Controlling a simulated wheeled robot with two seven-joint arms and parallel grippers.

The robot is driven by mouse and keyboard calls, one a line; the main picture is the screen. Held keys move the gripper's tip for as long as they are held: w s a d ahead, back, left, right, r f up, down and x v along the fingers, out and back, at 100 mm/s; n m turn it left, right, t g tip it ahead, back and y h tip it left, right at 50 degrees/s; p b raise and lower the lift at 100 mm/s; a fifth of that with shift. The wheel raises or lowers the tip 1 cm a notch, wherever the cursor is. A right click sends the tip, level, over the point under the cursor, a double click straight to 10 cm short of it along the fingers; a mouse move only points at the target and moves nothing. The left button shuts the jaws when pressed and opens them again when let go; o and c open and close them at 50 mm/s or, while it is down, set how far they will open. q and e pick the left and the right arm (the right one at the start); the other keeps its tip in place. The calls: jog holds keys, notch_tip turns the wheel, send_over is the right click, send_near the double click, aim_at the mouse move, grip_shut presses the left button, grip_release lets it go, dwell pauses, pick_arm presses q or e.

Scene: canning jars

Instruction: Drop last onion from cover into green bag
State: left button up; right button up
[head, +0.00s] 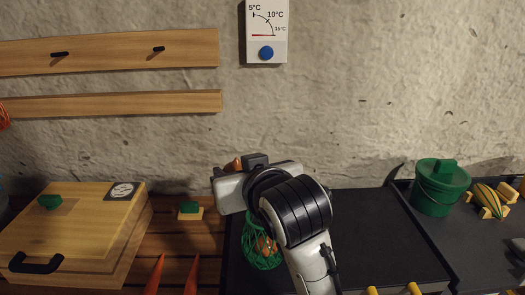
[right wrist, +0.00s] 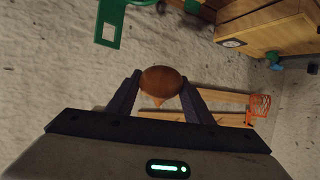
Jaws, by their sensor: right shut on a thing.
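My right gripper (right wrist: 160,88) is shut on a brown onion (right wrist: 161,80), its pointed end showing between the fingers. In the head view the onion (head: 237,163) shows as a small brown patch beyond my right wrist, and the fingers are mostly hidden. The bag's top is partly hidden by my arm. I cannot tell whether the onion is directly over its mouth. My left gripper is not in view.
A wooden box (head: 75,235) with a black handle stands at left. A small green-topped block (head: 190,210) and orange cones (head: 155,275) are between it and the dark surface (head: 370,230). A green lidded bucket (head: 438,188) and striped gourd (head: 488,200) stand at right.

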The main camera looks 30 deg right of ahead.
jog(key=shift+w+d+m+g+h, duration=0.2)
jog(key=shift+d+m+g+h, duration=0.1)
jog(key=shift+d+m+h, duration=0.65)
jog(key=s+d+r+m+g+h, duration=0.1)
jog(key=s+d+m+g+h, duration=0.25)
jog(key=d+m+h, duration=0.2)
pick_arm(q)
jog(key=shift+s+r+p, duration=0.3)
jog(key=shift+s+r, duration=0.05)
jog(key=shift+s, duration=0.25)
pick_arm(e)
jog(key=shift+g, duration=0.25)
jog(key=f, duration=0.3)
jog(key=w+f, duration=0.1)
jog(key=f, duration=0.1)
jog(key=shift+a+f, duration=0.2)
jog(key=shift+f, duration=0.15)
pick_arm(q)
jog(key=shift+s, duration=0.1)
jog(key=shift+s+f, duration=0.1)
pick_arm(e)
jog(key=o, duration=0.9)
jog(key=shift+c, duration=0.2)
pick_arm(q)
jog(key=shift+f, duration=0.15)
pick_arm(e)
notch_tip(320, 180, up, 10)
